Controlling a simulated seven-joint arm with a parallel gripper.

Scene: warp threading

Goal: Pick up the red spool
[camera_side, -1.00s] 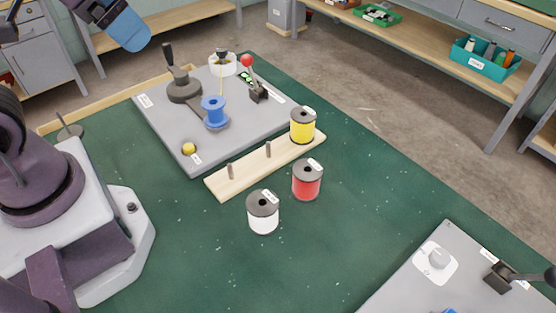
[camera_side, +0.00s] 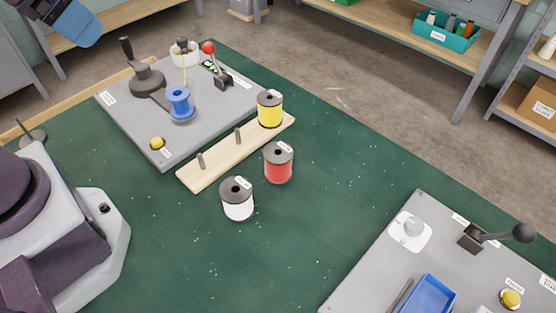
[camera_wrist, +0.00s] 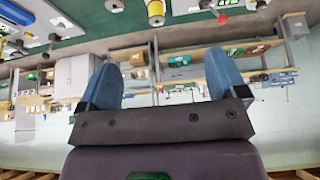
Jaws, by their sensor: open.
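The red spool (camera_side: 278,163) stands upright on the green table, with a grey top flange and a white tag. It is right of the wooden peg rack (camera_side: 205,172), between the white spool (camera_side: 237,199) and the yellow spool (camera_side: 270,109). One blue finger of my gripper shows at the upper left of the side view (camera_side: 75,24), far from the red spool. In the wrist view my gripper (camera_wrist: 162,60) has its two blue fingers wide apart with nothing between them. I cannot make out the red spool in that view.
A grey panel (camera_side: 135,125) at the back left holds a blue spool (camera_side: 180,103), a crank and a red-knobbed lever (camera_side: 209,48). Another grey panel (camera_side: 365,270) at the front right holds a blue tray (camera_side: 427,296) and a black-knobbed lever (camera_side: 523,233).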

